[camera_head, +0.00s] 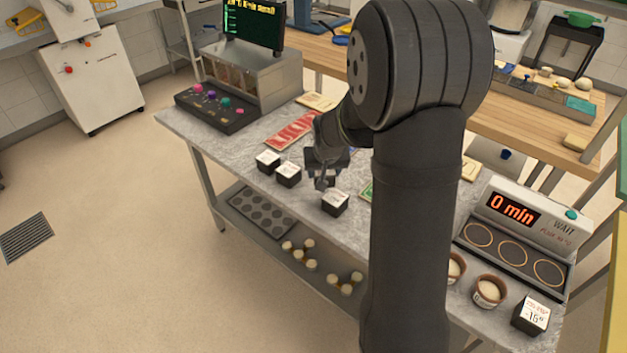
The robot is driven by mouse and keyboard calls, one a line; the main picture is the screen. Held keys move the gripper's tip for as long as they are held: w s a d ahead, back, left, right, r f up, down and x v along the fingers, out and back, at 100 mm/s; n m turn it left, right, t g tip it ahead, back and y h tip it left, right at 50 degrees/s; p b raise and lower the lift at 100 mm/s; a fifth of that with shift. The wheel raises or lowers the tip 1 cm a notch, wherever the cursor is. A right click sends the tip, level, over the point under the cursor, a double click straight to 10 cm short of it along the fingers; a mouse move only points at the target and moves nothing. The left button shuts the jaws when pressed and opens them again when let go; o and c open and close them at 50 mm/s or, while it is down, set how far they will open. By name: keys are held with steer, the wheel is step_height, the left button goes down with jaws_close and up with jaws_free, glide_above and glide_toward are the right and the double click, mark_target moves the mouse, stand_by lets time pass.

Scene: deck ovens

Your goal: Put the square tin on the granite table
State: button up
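The grey speckled table top (190,121), which looks like the granite table, runs diagonally through the middle of the view. Small black square blocks with white tops stand on its front edge: one at left (268,162), one beside it (288,175), and one further right (334,203). I cannot tell whether any of these is the square tin. My gripper (323,183) points down over the table between the second and third blocks. Its fingers are small and dark, so their opening and anything between them cannot be made out. My arm hides part of the table.
A display unit (265,75) stands at the table's far left end. A "0 min" timer unit (515,232), round pots (488,291) and a black labelled block (530,315) are at right. A muffin tray (262,211) lies on the lower shelf. A wooden counter (328,62) stands behind.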

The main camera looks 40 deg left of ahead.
steer(key=a, duration=0.1)
steer(key=s+a+f, duration=0.1)
steer(key=a+f, duration=0.1)
steer(key=shift+s+a+f, duration=0.2)
steer(key=shift+a+f, duration=0.05)
steer(key=shift+a, duration=0.15)
steer(key=shift+f, duration=1.9)
steer(key=shift+f, duration=0.15)
steer(key=o, duration=1.1)
